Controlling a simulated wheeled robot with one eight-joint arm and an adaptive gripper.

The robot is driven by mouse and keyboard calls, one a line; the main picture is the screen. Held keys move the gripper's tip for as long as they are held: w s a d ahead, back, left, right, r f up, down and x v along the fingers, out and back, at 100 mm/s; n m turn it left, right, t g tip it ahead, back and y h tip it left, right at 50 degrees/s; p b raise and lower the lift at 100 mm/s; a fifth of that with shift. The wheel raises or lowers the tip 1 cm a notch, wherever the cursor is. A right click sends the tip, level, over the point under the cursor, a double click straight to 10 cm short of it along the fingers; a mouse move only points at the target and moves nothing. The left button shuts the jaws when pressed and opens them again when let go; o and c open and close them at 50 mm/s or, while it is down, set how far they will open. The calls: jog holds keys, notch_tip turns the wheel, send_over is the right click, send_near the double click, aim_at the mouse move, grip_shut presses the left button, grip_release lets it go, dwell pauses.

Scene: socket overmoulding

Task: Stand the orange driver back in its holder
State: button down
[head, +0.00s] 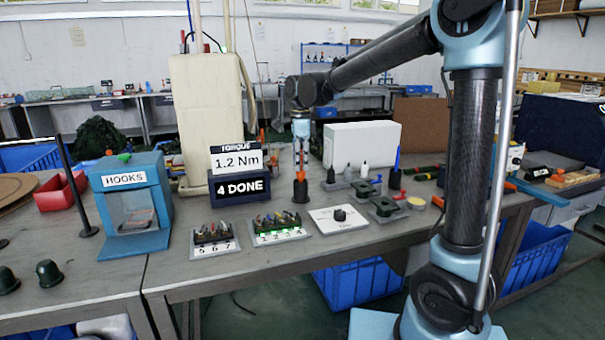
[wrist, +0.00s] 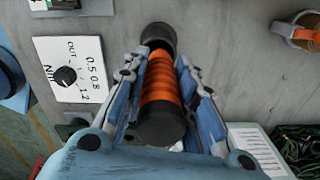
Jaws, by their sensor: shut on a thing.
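The orange driver, with a ribbed orange handle (wrist: 160,85) and black ends, is between the two fingers of my gripper (wrist: 160,70) in the wrist view. My gripper is shut on it, and its far black end points away from the wrist. In the head view my gripper (head: 300,155) points down above a black holder with an orange top (head: 300,193), left of the white box. The driver looks upright there, roughly in line over the holder. I cannot tell whether its tip is inside the holder. The tip is not clear in either view.
A white dial plate (head: 325,222) lies in front of the holder, also in the wrist view (wrist: 62,88). The torque display (head: 240,188) stands to the left. Connector trays (head: 283,240) are in front. A blue driver (head: 397,160) stands to the right. The white box (head: 365,145) is behind.

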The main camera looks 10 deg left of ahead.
jog(key=shift+f, duration=1.8)
jog(key=c, duration=1.3)
grip_release()
jog(key=shift+f, duration=0.1)
notch_tip(320, 180, up, 12)
jog(key=shift+r, duration=0.1)
